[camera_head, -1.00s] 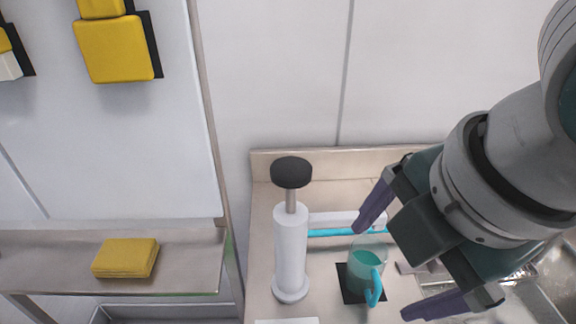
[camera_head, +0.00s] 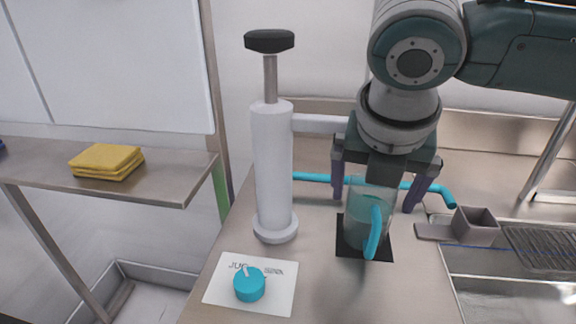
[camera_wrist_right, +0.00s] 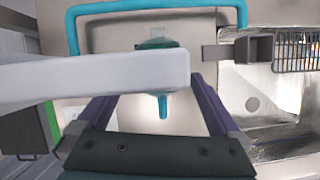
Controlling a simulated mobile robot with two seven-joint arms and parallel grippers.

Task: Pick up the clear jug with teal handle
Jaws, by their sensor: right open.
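The clear jug (camera_head: 355,225) with a teal handle (camera_head: 373,230) stands upright on a black square pad (camera_head: 350,247) on the counter. Its handle faces the camera. My right gripper (camera_head: 376,200) is open and points down, with one purple finger on each side of the jug's upper part. I cannot tell whether either finger touches it. In the right wrist view the jug (camera_wrist_right: 157,43) is mostly hidden behind a white bar, with the handle (camera_wrist_right: 163,107) showing below. My left gripper is not in view.
A white pump cylinder (camera_head: 272,165) with a black top stands left of the jug; its white arm (camera_head: 318,123) reaches toward my right gripper. A teal tube (camera_head: 312,177) runs behind the jug. A teal knob (camera_head: 249,284) sits in front. A grey holder (camera_head: 474,226) and sink are right.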

